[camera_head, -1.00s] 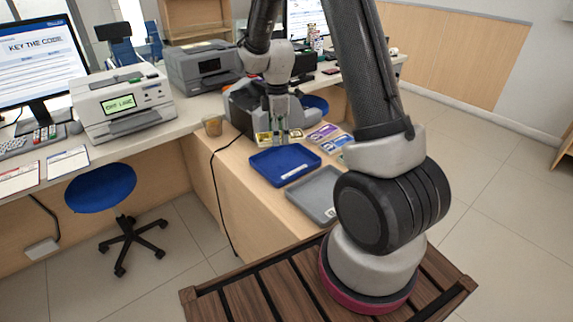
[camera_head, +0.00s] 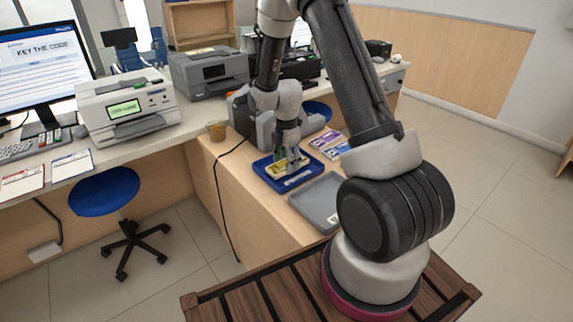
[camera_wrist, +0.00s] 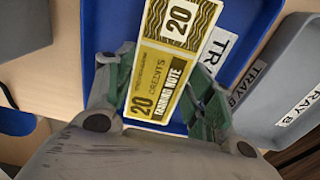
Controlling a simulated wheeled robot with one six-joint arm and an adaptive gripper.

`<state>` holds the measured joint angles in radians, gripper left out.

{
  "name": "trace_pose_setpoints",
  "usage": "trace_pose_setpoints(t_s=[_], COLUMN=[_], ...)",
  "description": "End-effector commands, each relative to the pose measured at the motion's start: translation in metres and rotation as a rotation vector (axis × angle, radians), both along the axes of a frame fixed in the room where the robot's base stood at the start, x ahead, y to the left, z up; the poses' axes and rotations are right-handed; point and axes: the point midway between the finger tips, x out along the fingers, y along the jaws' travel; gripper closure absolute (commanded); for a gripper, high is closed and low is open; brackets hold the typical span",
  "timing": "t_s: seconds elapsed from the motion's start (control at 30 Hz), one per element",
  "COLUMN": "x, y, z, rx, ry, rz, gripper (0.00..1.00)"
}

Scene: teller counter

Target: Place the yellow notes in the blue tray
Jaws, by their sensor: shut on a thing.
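The yellow notes (camera_wrist: 165,62), printed "20" and "CREDITS TRAINING NOTE", are between the fingers of my gripper (camera_wrist: 160,95), which is shut on them. In the head view my gripper (camera_head: 289,163) is over the blue tray (camera_head: 293,183), and a yellow edge of the notes (camera_head: 275,170) shows beside the fingers. In the wrist view the blue tray (camera_wrist: 108,20) lies behind the notes, with its white label partly covered. I cannot tell whether the notes touch the tray floor.
A grey tray (camera_head: 320,200) stands directly right of the blue tray; its label reads "TRAY B" in the wrist view. Purple and blue notes (camera_head: 328,143) lie behind the trays.

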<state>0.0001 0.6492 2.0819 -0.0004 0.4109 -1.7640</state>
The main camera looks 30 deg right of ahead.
Motion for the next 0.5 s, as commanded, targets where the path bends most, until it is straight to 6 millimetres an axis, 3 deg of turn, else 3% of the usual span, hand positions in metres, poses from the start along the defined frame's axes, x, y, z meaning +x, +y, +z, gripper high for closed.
trace_pose_setpoints(t_s=[0.1,0.43,0.47,0.5], x=[0.0000,0.0001,0.0003,0.0003], y=[0.0000,0.0000,0.0001,0.0001], z=[-0.0119,-0.0149,-0.0145,-0.0143], rx=[0.000,0.000,0.000,0.000], ry=[0.000,0.000,-0.001,-0.001], rz=[0.000,-0.001,-0.001,0.000], gripper=[0.74,0.74,0.42,0.34])
